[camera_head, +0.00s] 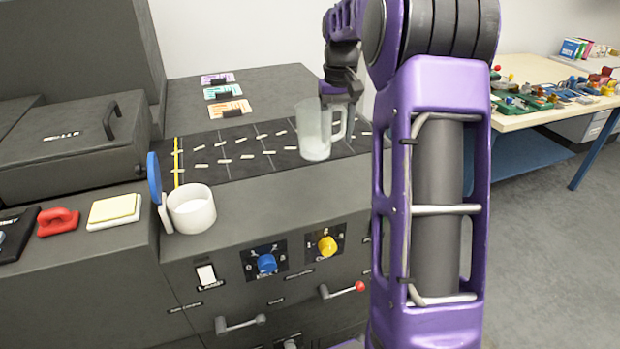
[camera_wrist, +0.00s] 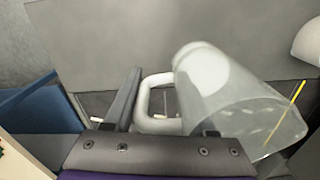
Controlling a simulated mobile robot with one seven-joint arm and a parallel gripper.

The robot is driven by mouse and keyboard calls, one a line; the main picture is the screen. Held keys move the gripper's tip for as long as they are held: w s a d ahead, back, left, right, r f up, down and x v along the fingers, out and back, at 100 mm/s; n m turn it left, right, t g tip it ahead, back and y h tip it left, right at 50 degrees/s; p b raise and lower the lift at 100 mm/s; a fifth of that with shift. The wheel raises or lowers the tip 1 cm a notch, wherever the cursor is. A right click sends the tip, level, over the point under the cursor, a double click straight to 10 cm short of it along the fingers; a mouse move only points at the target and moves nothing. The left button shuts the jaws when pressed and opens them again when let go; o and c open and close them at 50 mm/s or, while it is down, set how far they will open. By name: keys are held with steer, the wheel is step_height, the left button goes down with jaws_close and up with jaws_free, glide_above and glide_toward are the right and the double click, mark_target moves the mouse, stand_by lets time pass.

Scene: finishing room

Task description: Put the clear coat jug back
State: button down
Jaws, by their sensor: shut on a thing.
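The clear coat jug (camera_head: 313,132) is a pale, translucent vessel with a side handle. In the head view it is upright over the front part of a dark strip with white dashes (camera_head: 245,152); I cannot tell whether its base touches. My gripper (camera_head: 338,93) is above and behind it, shut on its handle. In the wrist view the jug (camera_wrist: 240,100) fills the right half, and its white handle (camera_wrist: 146,95) lies beside a dark finger of my gripper (camera_wrist: 150,122). The grip itself is partly hidden.
A white cup (camera_head: 191,210) stands at the counter's front left, beside a blue disc (camera_head: 154,178). A red-handled tool (camera_head: 58,222) and a yellow-white pad (camera_head: 114,210) lie further left. Coloured cards (camera_head: 225,92) lie behind the strip. A cluttered table (camera_head: 520,122) stands at right.

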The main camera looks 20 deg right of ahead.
steer(key=shift+w+f, duration=0.1)
steer(key=shift+f, duration=0.3)
step_height(320, 180, down, 9)
steer(key=shift+f+b, duration=0.1)
steer(key=shift+b, duration=0.4)
steer(key=shift+f, duration=0.15)
steer(key=shift+c, duration=1.1)
jaws_free()
step_height(320, 180, up, 12)
steer(key=shift+r+p, duration=0.2)
steer(key=shift+p, duration=0.45)
